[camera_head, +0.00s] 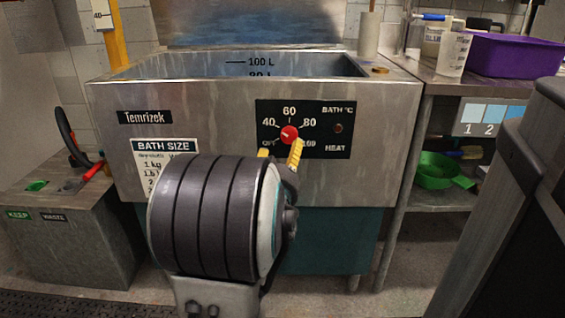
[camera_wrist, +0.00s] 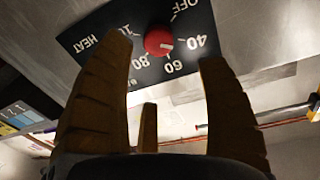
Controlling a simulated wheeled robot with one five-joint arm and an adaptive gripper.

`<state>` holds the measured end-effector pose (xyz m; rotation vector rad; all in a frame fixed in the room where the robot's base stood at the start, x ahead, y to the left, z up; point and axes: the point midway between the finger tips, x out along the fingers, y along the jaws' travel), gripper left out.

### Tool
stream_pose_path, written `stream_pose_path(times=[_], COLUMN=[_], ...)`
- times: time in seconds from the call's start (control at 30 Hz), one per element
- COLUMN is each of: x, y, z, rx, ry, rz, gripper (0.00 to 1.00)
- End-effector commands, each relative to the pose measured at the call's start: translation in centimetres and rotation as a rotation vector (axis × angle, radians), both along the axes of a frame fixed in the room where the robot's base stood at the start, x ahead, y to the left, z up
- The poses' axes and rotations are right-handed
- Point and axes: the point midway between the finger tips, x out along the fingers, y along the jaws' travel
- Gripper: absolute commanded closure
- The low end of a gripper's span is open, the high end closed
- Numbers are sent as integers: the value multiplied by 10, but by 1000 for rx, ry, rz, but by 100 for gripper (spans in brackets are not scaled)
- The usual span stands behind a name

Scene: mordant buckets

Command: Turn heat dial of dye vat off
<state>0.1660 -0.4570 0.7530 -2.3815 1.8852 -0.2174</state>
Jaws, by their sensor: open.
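The dye vat (camera_head: 210,100) is a large steel tub with a black heat panel (camera_head: 330,112) on its front. The red heat dial (camera_head: 289,134) sits on this panel, ringed by OFF, 40, 60, 80 and a partly covered mark. In the wrist view the dial (camera_wrist: 158,41) shows a small white mark on its right side, roughly towards 40. My gripper (camera_head: 280,151) is open and empty just below the dial, its yellow fingers close to the panel. In the wrist view my gripper's (camera_wrist: 163,52) fingers are spread on both sides of the dial; contact cannot be told.
A grey bin (camera_head: 80,245) stands at left with red-handled tools on top. At right, a shelf unit holds a purple tub (camera_head: 515,55), a measuring jug (camera_head: 453,54) and a green colander (camera_head: 435,172). A dark grey cabinet (camera_head: 520,220) stands close at right.

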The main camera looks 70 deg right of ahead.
Motion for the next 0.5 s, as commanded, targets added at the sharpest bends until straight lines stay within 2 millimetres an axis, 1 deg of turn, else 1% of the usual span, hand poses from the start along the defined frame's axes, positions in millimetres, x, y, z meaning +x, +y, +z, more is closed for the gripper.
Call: stream_pose_path(times=[0.1, 0.2, 0.5], x=[-2, -3, -4], y=[10, 15, 19], z=[-1, -1, -1], rx=[0, 0, 1], ry=[0, 0, 0], rz=[0, 0, 0], gripper=[32, 32, 32])
